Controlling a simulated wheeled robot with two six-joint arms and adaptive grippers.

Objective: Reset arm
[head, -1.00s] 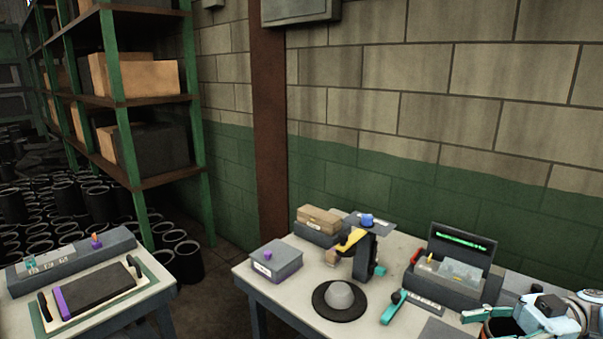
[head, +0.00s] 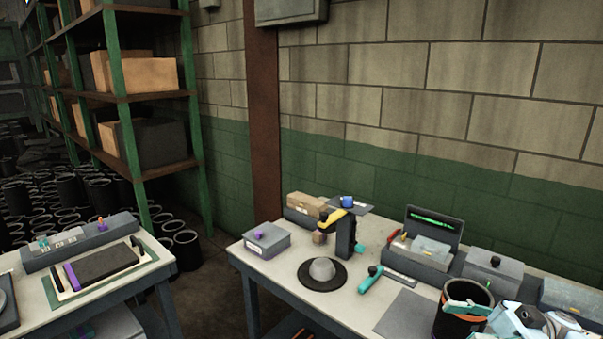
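My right gripper (head: 485,312), pale with teal fingers, is at the bottom right of the head view, cut off by the lower edge. Its fingers overlap a black rubber sleeve (head: 478,292) with an orange band. I cannot tell whether they grip the sleeve or are only in front of it. My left gripper is out of view.
The right table (head: 290,277) holds a grey box (head: 268,241), a dome on a black disc (head: 321,270), a yellow-and-black fixture (head: 345,235), a teal-handled tool (head: 370,280) and an open case (head: 430,245). A grey mat (head: 405,313) is bare. A left table (head: 150,272) stands across a floor gap.

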